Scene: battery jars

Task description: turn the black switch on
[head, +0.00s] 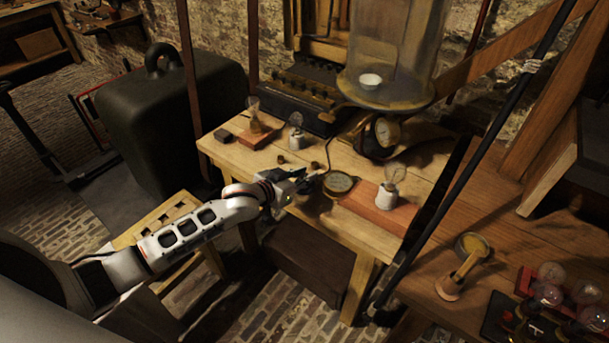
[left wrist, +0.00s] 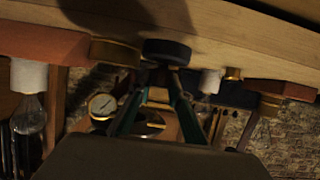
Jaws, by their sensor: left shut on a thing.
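My left gripper (head: 302,184) is at the front part of the wooden table, left of a round brass dial. In the left wrist view, which is upside down, its two teal fingers (left wrist: 158,78) close in on a round black knob, the black switch (left wrist: 166,52). The gripper is shut on this switch, which sits on the table top. In the head view the gripper mostly hides the switch. I cannot tell which way the switch is set. My right gripper is not in view.
The brass dial (head: 340,183) sits close to the gripper's right. A bulb on a red board (head: 378,207) stands farther right. Another bulb (head: 296,133) and small brass posts (head: 281,158) stand behind. A glass bell jar (head: 392,50) rises at the back.

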